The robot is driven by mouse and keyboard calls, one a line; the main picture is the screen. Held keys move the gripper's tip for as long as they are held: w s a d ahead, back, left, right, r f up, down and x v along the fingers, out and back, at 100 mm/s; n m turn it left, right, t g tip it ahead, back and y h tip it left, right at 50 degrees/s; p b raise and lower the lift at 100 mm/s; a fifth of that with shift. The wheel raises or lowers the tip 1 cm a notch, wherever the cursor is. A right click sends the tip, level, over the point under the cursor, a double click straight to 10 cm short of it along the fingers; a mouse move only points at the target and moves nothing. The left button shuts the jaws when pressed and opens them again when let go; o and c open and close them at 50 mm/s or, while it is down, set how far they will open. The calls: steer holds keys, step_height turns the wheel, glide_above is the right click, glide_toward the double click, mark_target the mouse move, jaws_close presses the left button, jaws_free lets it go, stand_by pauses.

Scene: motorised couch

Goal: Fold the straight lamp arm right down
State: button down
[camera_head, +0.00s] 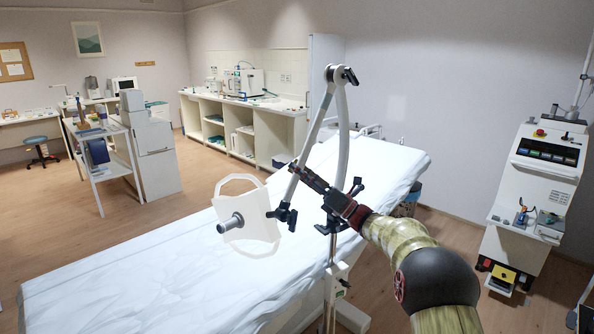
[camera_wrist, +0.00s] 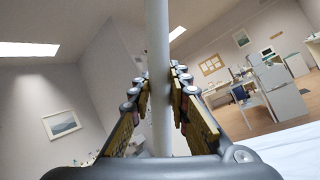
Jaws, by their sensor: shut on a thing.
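The lamp stands at the side of the couch. Its curved arm (camera_head: 343,125) rises from a black joint near the rail to a top joint (camera_head: 340,76). The straight lamp arm (camera_head: 315,132) slopes from that top joint down to the left, to a black joint (camera_head: 285,214) by the white lamp head (camera_head: 258,232). The head hangs over the couch, its grey handle pointing left. My gripper (camera_head: 297,167) is shut on the lower part of the straight arm. In the wrist view the pale tube (camera_wrist: 158,85) runs upright between both fingers (camera_wrist: 160,95).
The white-covered couch (camera_head: 170,275) lies below the lamp. A wheeled equipment cabinet (camera_head: 540,185) stands at the right. A shelf trolley (camera_head: 110,165), a white drawer unit (camera_head: 155,155) and a counter (camera_head: 245,125) stand farther back. Open floor lies left of the couch.

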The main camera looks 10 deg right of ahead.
steer(key=shift+f, duration=0.15)
steer(key=c, duration=1.7)
jaws_free()
steer(key=shift+o, duration=0.2)
steer(key=v, duration=1.2)
steer(key=shift+r, duration=0.25)
